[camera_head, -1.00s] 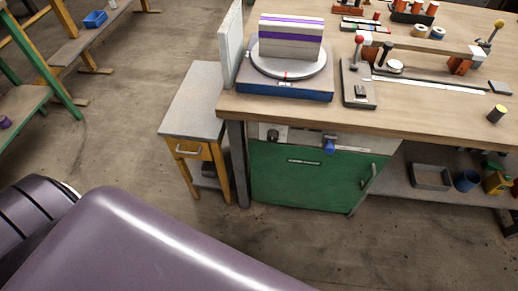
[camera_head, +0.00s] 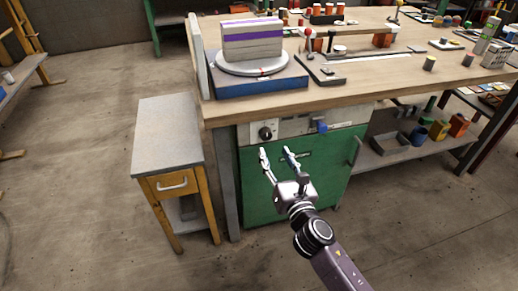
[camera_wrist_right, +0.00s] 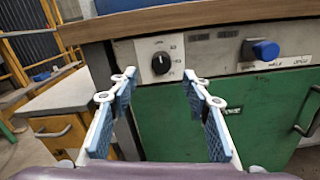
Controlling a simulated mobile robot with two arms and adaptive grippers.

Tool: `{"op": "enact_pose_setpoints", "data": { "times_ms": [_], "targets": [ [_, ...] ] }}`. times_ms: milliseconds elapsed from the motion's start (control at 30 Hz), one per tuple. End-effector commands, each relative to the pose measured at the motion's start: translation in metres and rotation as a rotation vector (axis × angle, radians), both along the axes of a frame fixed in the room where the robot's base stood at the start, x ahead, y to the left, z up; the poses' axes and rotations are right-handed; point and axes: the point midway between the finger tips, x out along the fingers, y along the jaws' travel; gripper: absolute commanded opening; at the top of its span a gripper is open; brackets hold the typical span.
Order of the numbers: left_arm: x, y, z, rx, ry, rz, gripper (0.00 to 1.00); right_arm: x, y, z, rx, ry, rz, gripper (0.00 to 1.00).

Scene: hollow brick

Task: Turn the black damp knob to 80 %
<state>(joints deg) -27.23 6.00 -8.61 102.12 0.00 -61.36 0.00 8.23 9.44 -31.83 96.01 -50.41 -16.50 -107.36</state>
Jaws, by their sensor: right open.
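The black damp knob (camera_head: 265,133) sits at the left end of the grey panel under the workbench top. In the right wrist view the black knob (camera_wrist_right: 161,63) has a light pointer mark and a printed scale around it. My right gripper (camera_head: 276,153) is open and empty in front of the panel, a little below the knob. In the right wrist view the open fingers (camera_wrist_right: 160,80) stand on either side below the knob, apart from it. The exact scale reading is too small to tell. My left gripper is not in view.
A blue knob (camera_head: 321,126) sits on the same panel to the right. The green cabinet door (camera_head: 262,205) lies below the panel. A small grey-topped side table (camera_head: 165,135) stands at the left. A turntable (camera_head: 251,64) with a striped block stands on the bench top.

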Motion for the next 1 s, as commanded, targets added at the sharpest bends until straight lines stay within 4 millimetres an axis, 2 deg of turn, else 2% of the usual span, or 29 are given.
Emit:
{"op": "enact_pose_setpoints", "data": {
  "times_ms": [300, 500, 867, 1000],
  "targets": [
    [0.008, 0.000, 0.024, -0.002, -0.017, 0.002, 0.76, 0.046, 0.015, -0.001, 0.006, 0.003, -0.001, 0.44],
    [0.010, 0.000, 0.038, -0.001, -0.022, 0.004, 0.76, 0.064, 0.020, -0.001, 0.005, 0.004, -0.001, 0.44],
    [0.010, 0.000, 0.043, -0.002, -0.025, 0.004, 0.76, 0.068, 0.022, -0.001, 0.007, 0.005, 0.000, 0.44],
    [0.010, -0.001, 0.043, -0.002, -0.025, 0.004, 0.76, 0.068, 0.022, -0.001, 0.006, 0.006, 0.000, 0.30]
  ]
}}
